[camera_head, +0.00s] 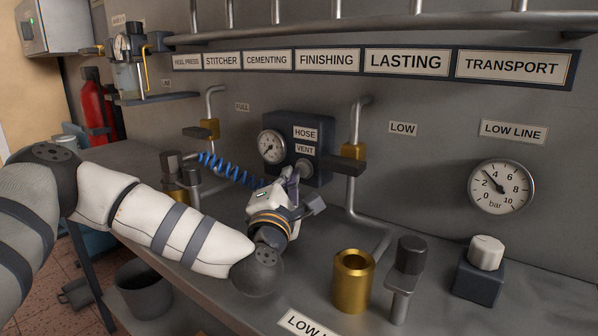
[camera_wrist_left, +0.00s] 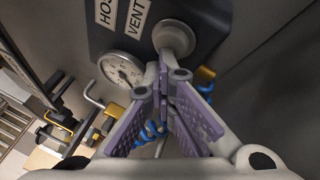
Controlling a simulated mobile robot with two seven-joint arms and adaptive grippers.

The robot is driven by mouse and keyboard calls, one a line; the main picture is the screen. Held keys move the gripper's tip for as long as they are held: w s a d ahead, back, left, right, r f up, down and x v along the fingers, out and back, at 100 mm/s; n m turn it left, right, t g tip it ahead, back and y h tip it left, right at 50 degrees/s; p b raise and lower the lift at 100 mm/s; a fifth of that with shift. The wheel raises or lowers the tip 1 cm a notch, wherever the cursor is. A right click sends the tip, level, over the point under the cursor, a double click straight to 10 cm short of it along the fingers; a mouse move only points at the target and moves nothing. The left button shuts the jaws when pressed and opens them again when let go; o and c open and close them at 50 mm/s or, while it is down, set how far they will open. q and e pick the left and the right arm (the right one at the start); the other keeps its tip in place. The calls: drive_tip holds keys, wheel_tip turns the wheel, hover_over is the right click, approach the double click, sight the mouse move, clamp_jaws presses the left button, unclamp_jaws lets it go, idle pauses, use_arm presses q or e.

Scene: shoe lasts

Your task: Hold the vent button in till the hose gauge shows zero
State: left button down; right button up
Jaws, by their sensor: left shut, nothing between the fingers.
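The vent button (camera_wrist_left: 175,38) is a round grey knob under the VENT label on a dark box (camera_head: 325,137) on the wall panel. The hose gauge (camera_head: 271,146) is a small white dial at the box's left; it also shows in the left wrist view (camera_wrist_left: 121,70). Its needle is too small to read surely. My left gripper (camera_head: 291,174) is shut and empty, with its fingertips (camera_wrist_left: 164,68) right at the button. I cannot tell whether they touch or press it. In the head view the gripper partly hides the button. My right gripper is not in view.
A coiled blue hose (camera_head: 230,170) hangs left of the box. Pipes with brass fittings (camera_head: 352,158) flank it. A brass cup (camera_head: 352,281), a dark post (camera_head: 410,254) and a knob block (camera_head: 484,265) stand on the bench at right. A larger LOW LINE gauge (camera_head: 500,187) is on the wall.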

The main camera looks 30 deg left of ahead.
use_arm(q)
drive_tip(key=shift+s, duration=0.1)
drive_tip(key=shift+s+r+p, duration=0.1)
drive_tip(key=shift+s+p, duration=0.25)
drive_tip(key=shift+s, duration=0.45)
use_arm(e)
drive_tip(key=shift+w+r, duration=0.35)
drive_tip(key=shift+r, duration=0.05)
use_arm(q)
drive_tip(key=shift+a, duration=0.1)
drive_tip(key=shift+s+a+p, duration=0.15)
drive_tip(key=shift+s+p, duration=0.75)
drive_tip(key=shift+s, duration=1.65)
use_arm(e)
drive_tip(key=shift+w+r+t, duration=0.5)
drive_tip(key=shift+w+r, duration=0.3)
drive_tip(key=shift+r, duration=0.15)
use_arm(q)
drive_tip(key=shift+f, duration=0.2)
